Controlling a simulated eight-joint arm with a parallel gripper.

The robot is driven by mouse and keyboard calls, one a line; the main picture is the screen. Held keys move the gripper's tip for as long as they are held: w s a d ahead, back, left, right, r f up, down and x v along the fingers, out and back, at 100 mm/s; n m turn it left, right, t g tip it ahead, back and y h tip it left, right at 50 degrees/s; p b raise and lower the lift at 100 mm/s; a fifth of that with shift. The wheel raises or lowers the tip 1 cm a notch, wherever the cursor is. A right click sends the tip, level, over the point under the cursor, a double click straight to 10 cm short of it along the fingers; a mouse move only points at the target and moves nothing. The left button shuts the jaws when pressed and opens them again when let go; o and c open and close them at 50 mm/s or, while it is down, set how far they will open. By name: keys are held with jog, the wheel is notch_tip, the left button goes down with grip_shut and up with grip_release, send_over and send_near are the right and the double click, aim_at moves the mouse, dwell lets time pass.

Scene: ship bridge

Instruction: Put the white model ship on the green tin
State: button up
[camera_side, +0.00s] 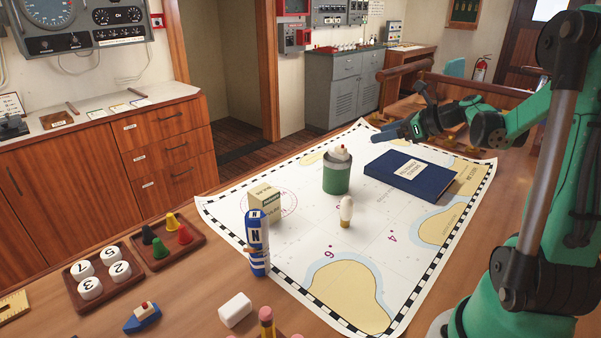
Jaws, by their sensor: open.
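The green tin (336,179) stands upright on the chart, near the middle of the table. My gripper (384,132) is open and empty, above and to the right of the tin, apart from the ship.
A dark blue book (411,174) lies right of the tin. A cream box (265,203), a white bulb-like piece (346,212) and a blue-and-white striped figure (257,243) stand nearer. A blue toy boat (142,317) and small trays (187,252) are at left.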

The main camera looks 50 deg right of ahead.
jog(key=s+a+n+g+h, duration=0.1)
jog(key=s+a+n+g, duration=0.1)
jog(key=a+n, duration=1)
jog(key=s+a+f+n+g+h, duration=0.1)
jog(key=s+a+n+g, duration=0.1)
jog(key=a+n, duration=1)
jog(key=n, duration=1)
jog(key=shift+a+f+g, duration=0.3)
jog(key=shift+a+g, duration=0.05)
jog(key=shift+g, duration=0.05)
